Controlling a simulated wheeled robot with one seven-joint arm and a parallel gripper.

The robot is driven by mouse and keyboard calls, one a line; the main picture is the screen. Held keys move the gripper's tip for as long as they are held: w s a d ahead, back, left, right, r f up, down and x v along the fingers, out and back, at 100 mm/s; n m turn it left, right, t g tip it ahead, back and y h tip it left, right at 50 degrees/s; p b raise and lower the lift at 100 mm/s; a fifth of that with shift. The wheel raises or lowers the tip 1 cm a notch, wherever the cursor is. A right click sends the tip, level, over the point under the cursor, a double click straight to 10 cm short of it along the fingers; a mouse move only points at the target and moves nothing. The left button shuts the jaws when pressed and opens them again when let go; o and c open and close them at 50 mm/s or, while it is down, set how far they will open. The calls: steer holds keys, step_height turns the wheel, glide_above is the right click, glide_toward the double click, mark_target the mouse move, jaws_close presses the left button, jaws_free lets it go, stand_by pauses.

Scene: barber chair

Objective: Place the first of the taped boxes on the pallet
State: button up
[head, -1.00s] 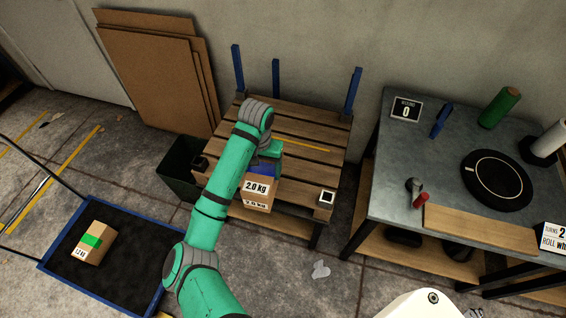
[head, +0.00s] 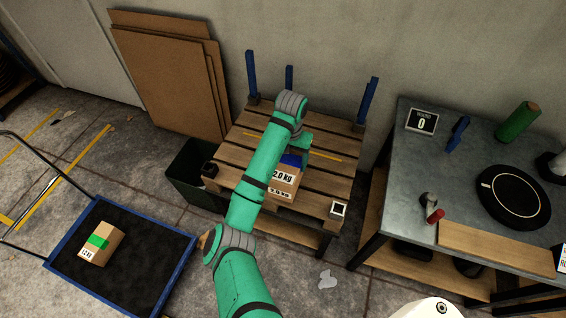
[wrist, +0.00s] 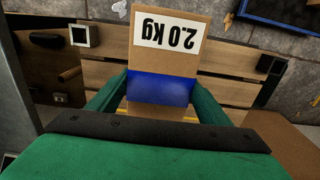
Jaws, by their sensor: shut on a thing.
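A cardboard box with blue tape and a "2.0 kg" label (head: 284,182) is at the wooden pallet (head: 243,142), over its slats. My gripper (head: 298,158) is shut on this box; in the wrist view the fingers (wrist: 160,100) press on both sides of its blue tape band. The box looks upright, but I cannot tell whether its bottom touches the slats. Another box with green tape (head: 100,243) lies on the dark cart bed. My arm hides part of the pallet's left side.
Blue posts (head: 367,101) stand at the pallet's back. Small blocks sit at its corners, one with a white square (head: 338,208). A metal table (head: 455,205) stands right, a blue-rimmed cart (head: 150,290) left. A dark bin (head: 190,175) and cardboard sheets (head: 170,80) are beside the pallet.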

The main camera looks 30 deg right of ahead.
steer(key=shift+w+d+f, duration=0.1)
steer(key=shift+d+f, duration=0.1)
steer(key=shift+d, duration=0.35)
steer(key=shift+w+d+f, duration=0.1)
steer(key=shift+d+f, duration=0.05)
steer(key=shift+d, duration=0.4)
steer(key=d+f, duration=0.1)
steer(key=f, duration=0.1)
steer(key=d+f, duration=0.1)
steer(key=d, duration=0.1)
steer(key=w+d+f, duration=0.1)
steer(key=f, duration=0.1)
steer(key=shift+d+f, duration=0.3)
steer(key=shift+d, duration=0.05)
steer(key=shift+d+f, duration=0.1)
steer(key=shift+f, duration=1.6)
steer(key=shift+f, duration=0.1)
steer(key=o, duration=2.1)
steer(key=shift+f, duration=0.15)
steer(key=shift+c, duration=0.2)
